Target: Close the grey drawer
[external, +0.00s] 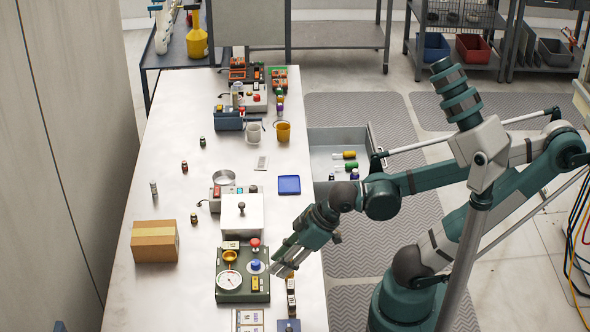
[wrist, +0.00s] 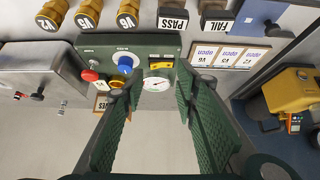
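The grey drawer (external: 338,138) is open in the external view. It sticks out from the right side of the table, and several yellow-, green- and blue-handled tools lie in it. My gripper (external: 283,268) is over the table's right edge beside the green gauge box, nearer the camera than the drawer and apart from it. In the wrist view my gripper (wrist: 153,92) has its two green fingers spread with nothing between them. The drawer does not show clearly in the wrist view. My forearm passes close to the drawer's near right corner in the external view.
The green gauge box (external: 242,282) stands beside my gripper. A white box (external: 241,215), a blue tray (external: 289,185), a cardboard box (external: 155,241) and an orange cup (external: 283,132) are on the table.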

